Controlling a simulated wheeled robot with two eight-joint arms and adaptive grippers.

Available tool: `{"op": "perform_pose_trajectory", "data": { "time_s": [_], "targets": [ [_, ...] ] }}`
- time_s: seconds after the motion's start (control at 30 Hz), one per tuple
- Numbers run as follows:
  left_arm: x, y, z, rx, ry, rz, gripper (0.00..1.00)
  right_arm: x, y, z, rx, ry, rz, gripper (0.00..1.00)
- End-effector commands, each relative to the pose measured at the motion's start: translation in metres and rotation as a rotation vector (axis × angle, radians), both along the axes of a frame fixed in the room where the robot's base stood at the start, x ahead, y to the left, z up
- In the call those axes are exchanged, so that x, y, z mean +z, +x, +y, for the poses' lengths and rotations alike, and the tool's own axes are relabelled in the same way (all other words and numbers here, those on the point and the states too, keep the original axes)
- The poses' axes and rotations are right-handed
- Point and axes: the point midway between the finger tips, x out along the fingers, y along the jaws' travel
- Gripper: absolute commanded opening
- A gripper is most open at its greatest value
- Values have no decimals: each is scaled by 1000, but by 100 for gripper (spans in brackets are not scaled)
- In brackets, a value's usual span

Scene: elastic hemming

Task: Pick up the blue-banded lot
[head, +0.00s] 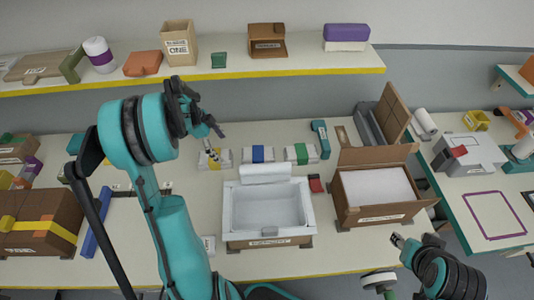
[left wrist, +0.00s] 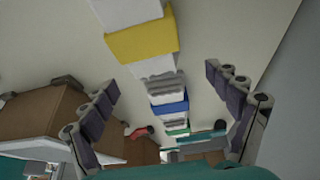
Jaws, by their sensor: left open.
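The blue-banded lot (head: 258,154), a white bundle with a blue band, lies on the table behind the white tray. A yellow-banded lot (head: 215,158) lies to its left and a green-banded lot (head: 300,152) to its right. My left gripper (head: 203,112) is open and empty, above and to the left of the blue-banded lot, nearer the yellow one. In the left wrist view the blue band (left wrist: 171,106) shows between the spread fingers (left wrist: 161,80), beyond the larger yellow band (left wrist: 142,39). My right gripper (head: 402,241) is at the lower right; its jaw opening is unclear.
A white tray (head: 232,213) stands in front of the lots. An open brown box (head: 343,213) with white contents stands to its right. A small red item (head: 315,184) and a teal tool (head: 319,138) lie near the green-banded lot. A yellow-edged shelf (head: 250,71) runs behind.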

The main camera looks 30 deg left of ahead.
Motion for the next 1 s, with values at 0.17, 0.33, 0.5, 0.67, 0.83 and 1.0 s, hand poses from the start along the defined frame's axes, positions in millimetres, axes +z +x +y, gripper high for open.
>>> {"op": "perform_pose_trajectory", "data": {
  "time_s": [0.17,0.33,0.5,0.67,0.83,1.0],
  "targets": [
    [-2,15,-28,-8,0,-2,89,-7,0,0,0,0,0,40],
    [-2,34,-62,-7,0,-1,89,-15,0,0,0,0,0,40],
    [-1,47,-85,-5,0,-1,89,-19,0,0,0,0,0,40],
    [-1,52,-93,-3,1,-1,89,-20,0,0,0,0,0,40],
    [-1,59,-105,-4,1,-1,89,-24,0,0,0,0,0,40],
    [-32,64,-113,-3,1,-1,89,-35,0,0,0,0,0,40]
  ]
}}
